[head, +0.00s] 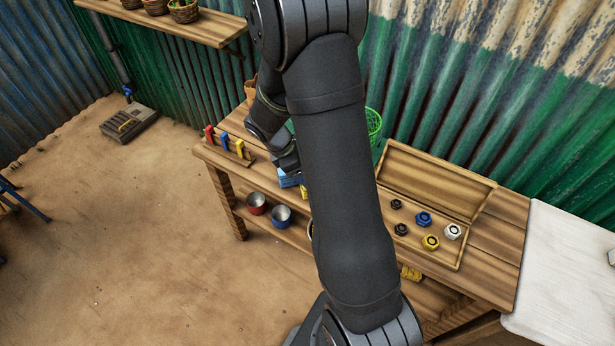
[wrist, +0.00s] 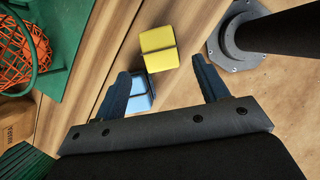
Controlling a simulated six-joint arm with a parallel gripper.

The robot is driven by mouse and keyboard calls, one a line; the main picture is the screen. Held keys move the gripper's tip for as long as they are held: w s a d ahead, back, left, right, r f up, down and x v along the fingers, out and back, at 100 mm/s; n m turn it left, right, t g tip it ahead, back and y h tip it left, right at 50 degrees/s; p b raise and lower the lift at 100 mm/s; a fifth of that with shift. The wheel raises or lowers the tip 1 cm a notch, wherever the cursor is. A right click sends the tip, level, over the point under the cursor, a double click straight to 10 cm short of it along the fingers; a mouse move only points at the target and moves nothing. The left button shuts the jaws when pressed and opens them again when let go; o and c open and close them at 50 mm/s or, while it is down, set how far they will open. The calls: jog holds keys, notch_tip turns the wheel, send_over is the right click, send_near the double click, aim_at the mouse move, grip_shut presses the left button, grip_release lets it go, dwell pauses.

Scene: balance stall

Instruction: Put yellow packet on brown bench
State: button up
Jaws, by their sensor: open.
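The yellow packet (wrist: 158,48) shows in the wrist view just beyond my fingertips, near the blue packet (wrist: 140,92). Only a sliver of yellow shows beside my arm in the head view (head: 303,191), with the blue packet (head: 288,180) next to it. My gripper (wrist: 160,68) is open, with nothing held between its fingers. The blue packet lies partly behind the left finger. The brown bench (head: 492,283) is the long wooden bench along the wall. My arm hides its middle.
An open wooden box (head: 440,185) with several nuts stands on the bench's right. A rack of coloured clips (head: 228,150) stands on its left end. A green basket (head: 374,125) is behind my arm. Cups (head: 257,203) sit on the lower shelf. A white table (head: 565,275) adjoins on the right.

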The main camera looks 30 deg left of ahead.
jog(key=shift+v, duration=1.2)
jog(key=x, duration=1.2)
jog(key=shift+f, duration=0.15)
jog(key=shift+w+r, duration=0.1)
jog(key=shift+r, duration=1.05)
jog(key=shift+f, duration=0.1)
